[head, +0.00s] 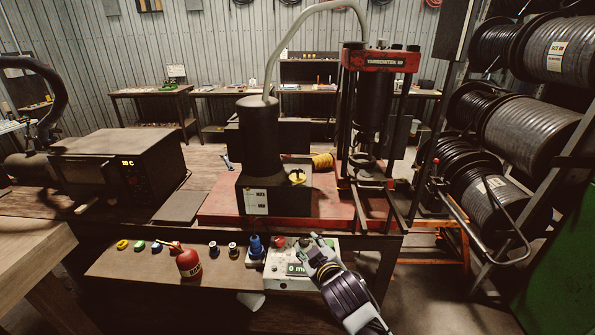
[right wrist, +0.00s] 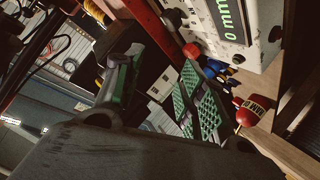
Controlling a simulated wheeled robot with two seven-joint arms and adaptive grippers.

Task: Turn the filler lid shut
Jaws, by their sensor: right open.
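The filler lid (head: 297,177) is a small yellow cap on top of the black pump unit (head: 262,190), right of its dark cylinder. It is too small to tell whether it sits shut or ajar. My right gripper (head: 320,243) is in front of and below the pump unit, above the control box, apart from the lid. In the right wrist view its two fingers (right wrist: 158,78) stand apart, with green ribbed pads and nothing between them. My left gripper is not in view.
A white control box (head: 289,270) with a green display is under my right gripper. A red oil can (head: 188,262) and several small coloured caps stand on the front shelf. The red-topped crimper press (head: 380,60) rises right of the pump unit. Hose reels (head: 520,125) fill the right side.

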